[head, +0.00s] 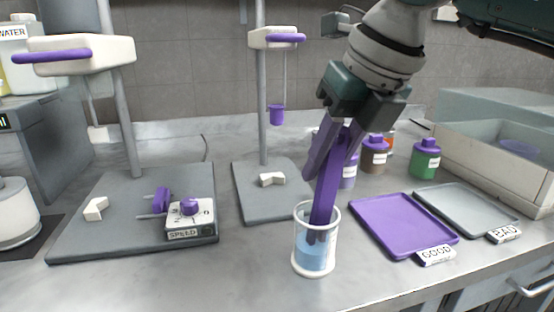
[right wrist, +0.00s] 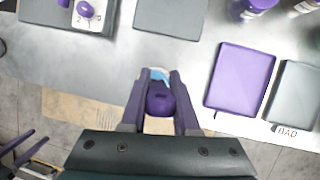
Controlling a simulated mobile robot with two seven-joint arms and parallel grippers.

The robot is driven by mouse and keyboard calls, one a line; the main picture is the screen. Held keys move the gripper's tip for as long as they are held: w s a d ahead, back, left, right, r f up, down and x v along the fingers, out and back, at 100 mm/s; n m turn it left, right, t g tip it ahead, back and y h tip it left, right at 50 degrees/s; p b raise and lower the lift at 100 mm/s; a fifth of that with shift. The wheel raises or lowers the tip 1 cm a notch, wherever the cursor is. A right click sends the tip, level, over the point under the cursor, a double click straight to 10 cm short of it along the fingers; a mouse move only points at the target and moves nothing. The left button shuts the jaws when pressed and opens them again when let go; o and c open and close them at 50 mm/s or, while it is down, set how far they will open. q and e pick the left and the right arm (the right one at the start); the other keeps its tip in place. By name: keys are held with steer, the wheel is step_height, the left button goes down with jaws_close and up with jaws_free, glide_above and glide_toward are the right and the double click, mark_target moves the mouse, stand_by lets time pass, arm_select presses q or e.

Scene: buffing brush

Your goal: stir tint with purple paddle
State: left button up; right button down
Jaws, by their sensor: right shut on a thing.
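My right gripper (head: 325,165) comes down from the upper right and is shut on the purple paddle (head: 324,203). The paddle stands nearly upright, slightly tilted, with its lower end inside the clear beaker (head: 299,240) of blue liquid (head: 316,258). In the right wrist view the paddle's top (right wrist: 160,99) sits between the fingers of the right gripper (right wrist: 159,80). A bit of the blue liquid (right wrist: 159,74) shows beyond it. My left gripper (right wrist: 22,148) shows at the lower left of the right wrist view, its two purple fingers apart and empty.
The beaker stands near the counter's front edge. Right of it lie a purple GOOD tray (head: 394,224) and a grey BAD tray (head: 466,212). Lidded jars (head: 425,160) stand behind. A grey stand (head: 264,203) and a SPEED control box (head: 190,218) are to the left.

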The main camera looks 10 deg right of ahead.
step_height(320, 180, up, 8)
steer(key=d+p, duration=0.1)
steer(key=p, duration=0.4)
steer(key=shift+r+p, duration=0.15)
steer(key=shift+p, duration=0.15)
stand_by(0.6)
step_height(320, 180, up, 5)
steer(key=p, duration=0.3)
stand_by(0.8)
